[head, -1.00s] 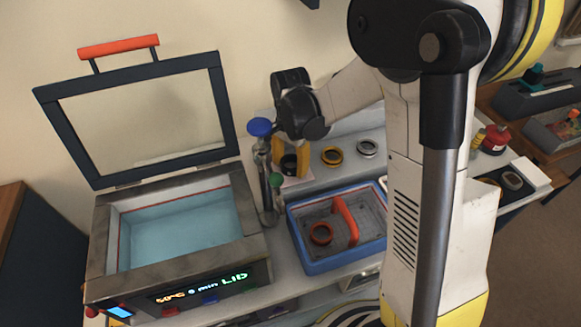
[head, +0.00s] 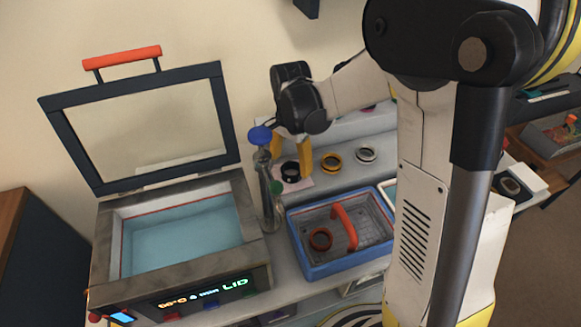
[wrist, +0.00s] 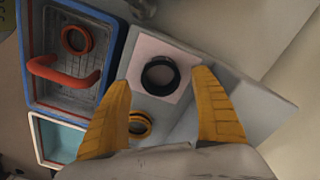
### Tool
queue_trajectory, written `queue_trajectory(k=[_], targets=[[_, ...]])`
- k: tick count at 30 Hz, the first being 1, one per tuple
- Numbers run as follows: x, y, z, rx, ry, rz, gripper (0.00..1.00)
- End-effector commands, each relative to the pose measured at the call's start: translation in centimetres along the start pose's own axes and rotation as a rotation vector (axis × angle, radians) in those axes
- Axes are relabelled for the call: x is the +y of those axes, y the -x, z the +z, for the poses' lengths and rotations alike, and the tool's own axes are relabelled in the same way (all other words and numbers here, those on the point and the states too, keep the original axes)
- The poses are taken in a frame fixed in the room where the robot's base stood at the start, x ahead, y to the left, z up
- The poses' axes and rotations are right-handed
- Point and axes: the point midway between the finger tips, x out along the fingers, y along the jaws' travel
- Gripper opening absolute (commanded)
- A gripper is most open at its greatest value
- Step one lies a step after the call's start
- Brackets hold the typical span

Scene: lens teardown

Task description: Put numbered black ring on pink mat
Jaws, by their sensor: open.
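The black ring (wrist: 147,82) lies flat on the pink mat (wrist: 150,47) in the wrist view, inside the mat's edges. Its numbers are too small to read. In the head view the ring (head: 290,178) shows below and between my fingers, with a corner of the mat (head: 306,183) visible beside it. My gripper (wrist: 163,77) is open and empty. Its yellow fingers stand apart on either side of the ring in the wrist view, without visibly touching it. In the head view my gripper (head: 291,160) is above the mat.
A brass ring (head: 331,162) and a silver ring (head: 366,154) lie right of the mat. A blue tray (head: 315,272) with a red-handled basket and reddish ring stands in front. A blue-topped post (head: 260,134) is close at left, beside the open-lidded bath (head: 180,270).

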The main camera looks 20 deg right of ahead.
Motion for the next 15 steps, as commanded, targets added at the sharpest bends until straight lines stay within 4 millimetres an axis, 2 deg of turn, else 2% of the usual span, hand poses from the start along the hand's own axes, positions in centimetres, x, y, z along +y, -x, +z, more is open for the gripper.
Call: queue_trajectory(k=[1,6,9,15], targets=[[0.0,1.7,0.0,0.000,0.000,0.000,0.74],[0.0,5.4,0.0,0.000,0.000,0.000,0.74],[0.0,7.0,0.0,0.000,0.000,0.000,0.74],[0.2,8.7,0.1,0.006,0.014,-0.008,0.74]])
